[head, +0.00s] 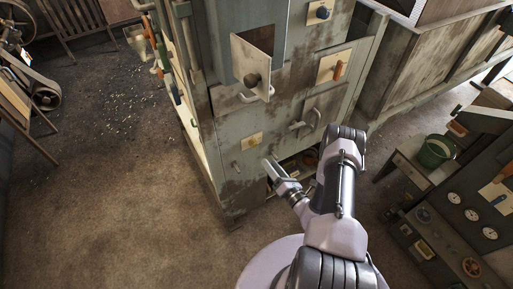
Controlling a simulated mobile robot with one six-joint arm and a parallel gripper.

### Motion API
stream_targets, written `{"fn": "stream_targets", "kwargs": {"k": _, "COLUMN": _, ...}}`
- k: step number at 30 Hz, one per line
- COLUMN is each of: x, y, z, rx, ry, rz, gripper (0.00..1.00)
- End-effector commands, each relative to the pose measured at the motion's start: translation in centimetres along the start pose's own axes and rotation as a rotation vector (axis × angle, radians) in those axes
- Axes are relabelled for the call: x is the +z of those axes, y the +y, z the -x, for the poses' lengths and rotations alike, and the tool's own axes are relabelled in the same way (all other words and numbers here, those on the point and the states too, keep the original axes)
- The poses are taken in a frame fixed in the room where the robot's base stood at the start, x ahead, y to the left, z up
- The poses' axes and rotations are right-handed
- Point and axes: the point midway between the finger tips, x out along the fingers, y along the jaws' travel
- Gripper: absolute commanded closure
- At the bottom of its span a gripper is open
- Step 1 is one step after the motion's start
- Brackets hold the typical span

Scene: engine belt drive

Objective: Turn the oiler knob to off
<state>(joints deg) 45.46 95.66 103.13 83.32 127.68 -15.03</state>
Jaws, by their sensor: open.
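A dark blue round knob (322,12) sits on a pale plate high on the front of the tall grey-green cabinet (225,125). No label is readable, so I cannot tell which knob is the oiler knob. My gripper (272,172) is open, low before the cabinet's front, well below both knobs. I see nothing between its fingers, which show small.
An orange handle (338,70) on a pale plate and a small yellowish plate (250,141) are on the cabinet front. A gauge panel (462,218) and a green bucket (436,151) stand at the right. The floor at the left (110,190) is mostly clear.

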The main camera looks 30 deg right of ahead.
Motion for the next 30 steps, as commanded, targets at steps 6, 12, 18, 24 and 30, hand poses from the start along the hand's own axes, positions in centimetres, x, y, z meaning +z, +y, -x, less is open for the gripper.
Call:
{"fn": "stream_targets", "kwargs": {"k": 6, "x": -0.2, "y": 0.0, "z": -6.3, "rx": 0.007, "ry": 0.001, "rz": 0.004, "gripper": 0.53}}
{"fn": "stream_targets", "kwargs": {"k": 12, "x": -0.1, "y": 0.1, "z": -9.5, "rx": 0.004, "ry": 0.001, "rz": 0.001, "gripper": 0.53}}
{"fn": "stream_targets", "kwargs": {"k": 18, "x": 0.0, "y": 0.1, "z": -10.1, "rx": 0.002, "ry": 0.001, "rz": -0.001, "gripper": 0.53}}
{"fn": "stream_targets", "kwargs": {"k": 24, "x": 0.0, "y": 0.1, "z": -10.1, "rx": 0.002, "ry": 0.001, "rz": -0.001, "gripper": 0.66}}
{"fn": "stream_targets", "kwargs": {"k": 30, "x": 0.0, "y": 0.1, "z": -10.1, "rx": 0.002, "ry": 0.001, "rz": 0.000, "gripper": 1.00}}
